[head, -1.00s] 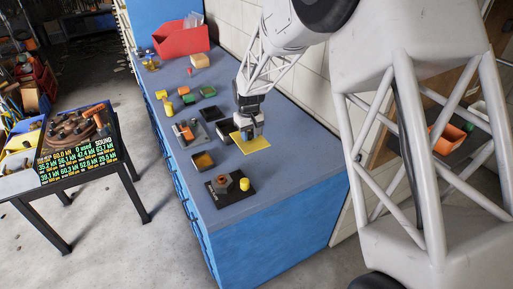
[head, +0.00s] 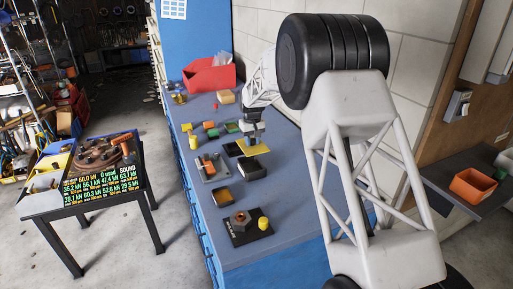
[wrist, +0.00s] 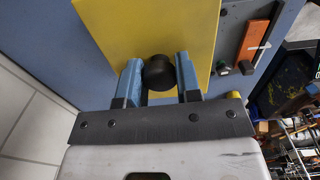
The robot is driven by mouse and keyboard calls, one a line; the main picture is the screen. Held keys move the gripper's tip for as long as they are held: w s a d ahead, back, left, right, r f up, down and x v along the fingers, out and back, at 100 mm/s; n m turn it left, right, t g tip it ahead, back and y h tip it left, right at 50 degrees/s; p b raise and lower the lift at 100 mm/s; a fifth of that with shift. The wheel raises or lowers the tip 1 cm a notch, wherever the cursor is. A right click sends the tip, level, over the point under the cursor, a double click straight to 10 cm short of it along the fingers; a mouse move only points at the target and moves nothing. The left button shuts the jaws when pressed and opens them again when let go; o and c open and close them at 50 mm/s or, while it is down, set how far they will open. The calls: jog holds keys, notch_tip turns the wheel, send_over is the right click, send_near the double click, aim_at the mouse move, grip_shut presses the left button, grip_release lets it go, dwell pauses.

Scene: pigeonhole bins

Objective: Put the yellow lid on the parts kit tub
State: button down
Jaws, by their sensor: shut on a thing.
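The yellow lid (head: 256,150) is a flat square plate with a round black knob (wrist: 158,72). My gripper (head: 254,137) is shut on that knob, with one blue finger on each side in the wrist view (wrist: 158,80). The lid hangs level or nearly so, apparently above the blue-grey bench. Another dark box (head: 232,148) shows just left of the lid. I cannot tell which is the parts kit tub.
A grey tray with an orange bar (head: 209,165) lies left of the lid. A black board (head: 240,238) with a hex part and a yellow cylinder (head: 263,223) is at the near end. Small coloured blocks and a red bin (head: 212,78) stand farther back. A wall borders the right.

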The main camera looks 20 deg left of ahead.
jog(key=shift+w+a+r, duration=0.1)
jog(key=shift+w+a, duration=0.35)
jog(key=shift+a, duration=0.05)
dwell(0.3)
jog(key=shift+f, duration=3.9)
jog(key=shift+f, duration=1.15)
jog(key=c, duration=1.1)
grip_release()
jog(key=o, duration=0.5)
jog(key=shift+o, duration=0.2)
